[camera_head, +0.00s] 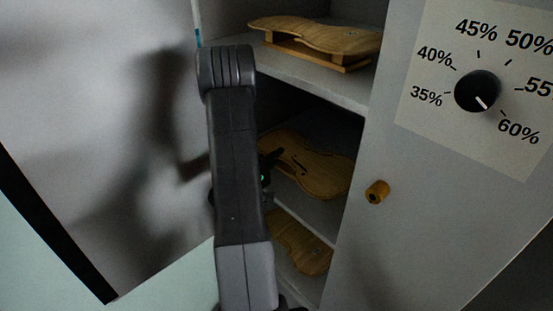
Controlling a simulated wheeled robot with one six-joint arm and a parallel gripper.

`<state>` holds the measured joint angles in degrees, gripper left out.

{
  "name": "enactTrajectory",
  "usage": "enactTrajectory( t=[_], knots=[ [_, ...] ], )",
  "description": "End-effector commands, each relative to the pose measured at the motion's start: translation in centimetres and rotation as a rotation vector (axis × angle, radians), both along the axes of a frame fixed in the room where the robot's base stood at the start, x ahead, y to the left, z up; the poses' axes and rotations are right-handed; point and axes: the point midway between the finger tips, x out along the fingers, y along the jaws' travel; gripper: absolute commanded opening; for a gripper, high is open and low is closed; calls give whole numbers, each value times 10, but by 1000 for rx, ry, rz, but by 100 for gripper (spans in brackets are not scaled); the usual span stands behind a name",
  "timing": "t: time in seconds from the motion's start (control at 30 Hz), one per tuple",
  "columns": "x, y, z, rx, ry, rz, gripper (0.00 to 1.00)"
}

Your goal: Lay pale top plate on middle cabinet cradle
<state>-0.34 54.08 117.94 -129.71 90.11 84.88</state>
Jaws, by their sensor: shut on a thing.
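The pale top plate (315,172), violin-shaped with a dark f-hole, is at the middle shelf of the open cabinet, face up and slightly tilted in the picture. My gripper (273,158) is shut on its left edge, partly hidden behind my dark arm. The middle cradle is not visible beneath the plate, so I cannot tell whether the plate touches it. The plate's left end is hidden by my arm.
Another plate (320,33) rests on a wooden cradle (315,53) on the upper shelf (345,90). A further wooden plate (302,247) lies on the lower shelf. The cabinet's right front carries a wooden knob (377,192) and a percentage dial (478,91).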

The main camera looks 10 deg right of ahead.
Motion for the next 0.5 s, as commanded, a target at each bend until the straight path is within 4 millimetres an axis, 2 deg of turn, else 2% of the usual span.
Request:
enactTrajectory(
  t=[0.03, 0.2, 0.23, 0.33, 0.5],
  knots=[
    [-1, 0, -8, 6, 10, 0, 0],
    [-2, 0, -10, 8, 16, 1, 0],
    [-2, 0, -11, 9, 17, 1, 15],
    [-2, 0, -12, 10, 20, 1, 33],
    [-3, 0, -13, 10, 21, -1, 33]
  ],
)
